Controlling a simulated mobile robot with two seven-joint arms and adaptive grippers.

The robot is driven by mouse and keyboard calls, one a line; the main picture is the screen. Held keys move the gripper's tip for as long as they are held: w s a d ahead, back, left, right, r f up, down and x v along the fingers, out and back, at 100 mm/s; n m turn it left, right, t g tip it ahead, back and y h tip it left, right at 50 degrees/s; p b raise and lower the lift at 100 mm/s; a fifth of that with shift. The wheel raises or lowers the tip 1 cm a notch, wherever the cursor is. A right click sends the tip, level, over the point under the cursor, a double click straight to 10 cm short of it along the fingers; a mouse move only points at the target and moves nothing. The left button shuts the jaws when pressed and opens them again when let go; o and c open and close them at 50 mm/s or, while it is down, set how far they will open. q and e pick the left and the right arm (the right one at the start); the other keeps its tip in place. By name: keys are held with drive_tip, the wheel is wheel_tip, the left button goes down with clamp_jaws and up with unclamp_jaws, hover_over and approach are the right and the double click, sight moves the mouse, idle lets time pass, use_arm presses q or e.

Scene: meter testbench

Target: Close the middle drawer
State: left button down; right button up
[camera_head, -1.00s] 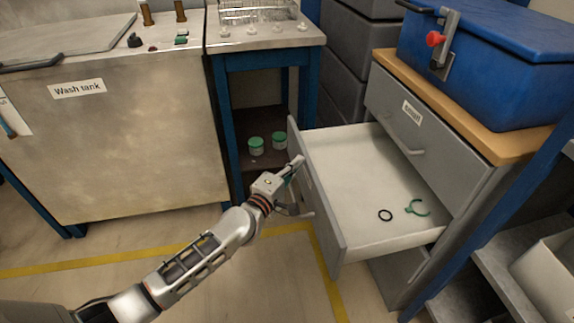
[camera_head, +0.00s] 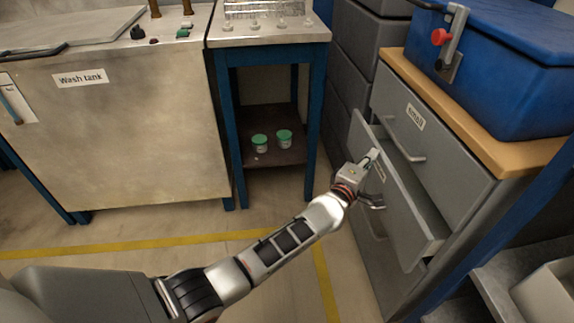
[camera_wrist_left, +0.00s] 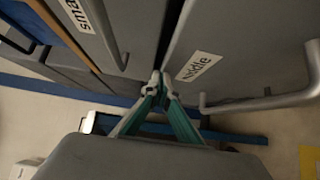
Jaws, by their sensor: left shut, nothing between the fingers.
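The grey middle drawer (camera_head: 400,222) stands partly open in the cabinet below the top drawer labelled "small" (camera_head: 415,116). A narrow strip of its inside shows behind its front panel. My left gripper (camera_head: 373,176) is at the drawer's front, toward its far end. In the left wrist view its fingertips (camera_wrist_left: 158,80) are together with nothing between them, at the drawer front beside the "middle" label (camera_wrist_left: 198,66). I cannot tell if they touch the panel. The drawer's bar handle (camera_wrist_left: 265,100) is to the right of the fingertips. My right gripper is not in view.
A blue box (camera_head: 500,75) with a red-knobbed latch sits on the cabinet's wooden top (camera_head: 470,125). A blue-framed table (camera_head: 228,130) with two green-lidded jars on its shelf stands left of the cabinet, beside the wash tank (camera_head: 120,140). The floor in front is clear.

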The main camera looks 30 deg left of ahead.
use_arm(q)
drive_tip(key=shift+w+d, duration=0.5)
drive_tip(key=shift+d, duration=0.15)
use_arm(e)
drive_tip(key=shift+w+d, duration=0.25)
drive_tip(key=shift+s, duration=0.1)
